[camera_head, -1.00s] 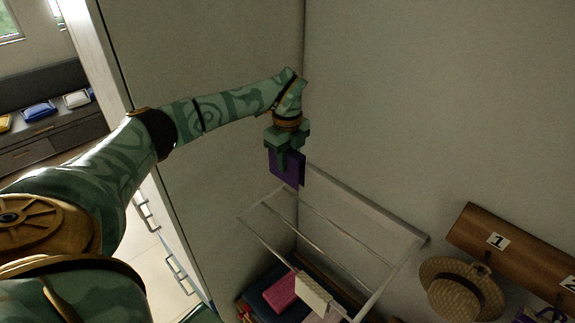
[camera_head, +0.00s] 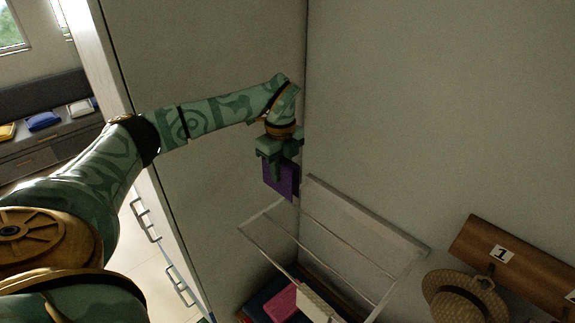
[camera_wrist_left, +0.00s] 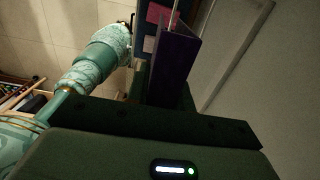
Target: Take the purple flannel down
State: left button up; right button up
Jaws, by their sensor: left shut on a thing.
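The purple flannel (camera_head: 283,181) hangs from my left gripper (camera_head: 276,168), which is shut on it. The gripper points down, with the flannel held in the air above and to the left of the white drying rack (camera_head: 345,262). In the left wrist view the flannel (camera_wrist_left: 175,65) shows as a dark purple folded sheet at the jaws. A cream cloth (camera_head: 318,304) hangs on the rack's near rail. My right gripper is not seen.
A pink folded cloth (camera_head: 284,302) lies below the rack. A straw hat (camera_head: 462,298) hangs on the wooden peg board (camera_head: 515,262) at right. A tall panel (camera_head: 215,120) stands behind my left arm.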

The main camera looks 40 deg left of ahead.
pick_arm(q)
jog(key=s, duration=0.7)
jog(key=shift+s+a+b, duration=0.15)
jog(key=shift+a+b, duration=0.15)
jog(key=shift+a, duration=0.15)
jog(key=shift+f, duration=0.1)
